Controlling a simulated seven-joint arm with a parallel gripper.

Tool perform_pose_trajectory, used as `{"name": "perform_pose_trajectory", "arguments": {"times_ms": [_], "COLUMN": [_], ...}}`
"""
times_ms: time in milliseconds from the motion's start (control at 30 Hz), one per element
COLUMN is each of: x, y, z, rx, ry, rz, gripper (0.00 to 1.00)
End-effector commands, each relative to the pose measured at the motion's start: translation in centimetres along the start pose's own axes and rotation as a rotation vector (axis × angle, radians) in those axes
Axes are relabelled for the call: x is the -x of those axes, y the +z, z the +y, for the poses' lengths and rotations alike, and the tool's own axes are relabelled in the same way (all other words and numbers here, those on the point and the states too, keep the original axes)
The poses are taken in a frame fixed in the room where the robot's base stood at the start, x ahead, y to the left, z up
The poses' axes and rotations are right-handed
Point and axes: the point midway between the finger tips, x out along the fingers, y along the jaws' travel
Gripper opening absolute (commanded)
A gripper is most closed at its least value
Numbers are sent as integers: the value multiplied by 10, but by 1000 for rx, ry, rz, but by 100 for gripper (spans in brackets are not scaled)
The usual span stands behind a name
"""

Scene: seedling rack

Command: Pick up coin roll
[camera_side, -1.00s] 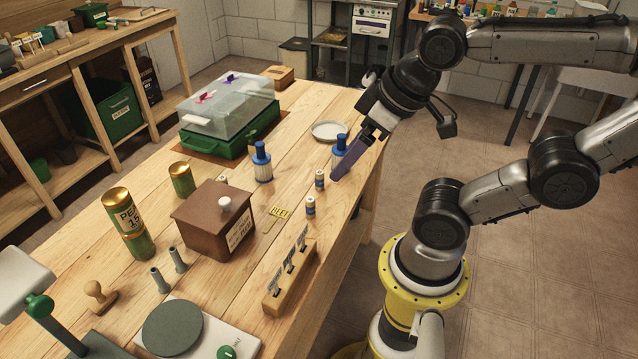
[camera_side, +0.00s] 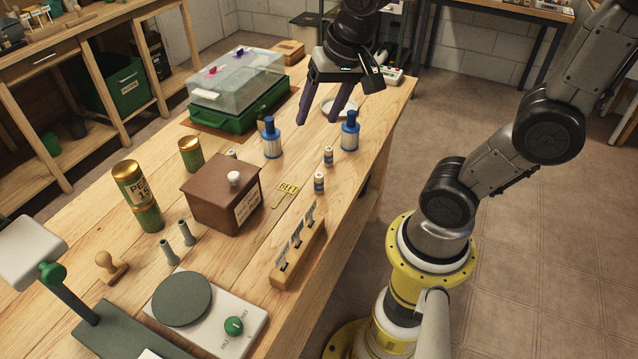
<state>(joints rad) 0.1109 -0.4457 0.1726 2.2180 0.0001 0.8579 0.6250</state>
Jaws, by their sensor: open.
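I cannot tell for sure which thing is the coin roll. Two small banded cylinders stand upright near the table's right edge, a farther one (camera_side: 328,157) and a nearer one (camera_side: 319,183); their labels are too small to read. A similar small top shows behind the brown box, mostly hidden. My gripper (camera_side: 318,121) is open and empty, with its two dark purple fingers pointing down. It is above the far part of the table, behind the small cylinders, and appears between two blue-capped bottles, the left one (camera_side: 271,140) and the right one (camera_side: 349,133).
A brown lidded box (camera_side: 213,200) stands mid-table, with green-gold tins (camera_side: 137,190) to its left. A green propagator case (camera_side: 239,101) is at the back. A wooden hook rack (camera_side: 297,256) and a scale (camera_side: 222,318) are in front. A white dish (camera_side: 343,108) lies partly behind my gripper.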

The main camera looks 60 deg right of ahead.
Motion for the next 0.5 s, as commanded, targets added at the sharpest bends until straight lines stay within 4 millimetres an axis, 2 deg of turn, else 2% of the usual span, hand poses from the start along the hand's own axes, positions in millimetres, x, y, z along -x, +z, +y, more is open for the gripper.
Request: {"name": "perform_pose_trajectory", "arguments": {"times_ms": [33,100,300,500], "x": [-17,-40,-94,-116], "y": [-11,-25,-42,-39], "z": [2,5,26,42], "rx": [-74,-172,-312,-348], "ry": [40,88,201,247], "rz": [-38,-79,-188,-241], "gripper": [64,64,64,64]}}
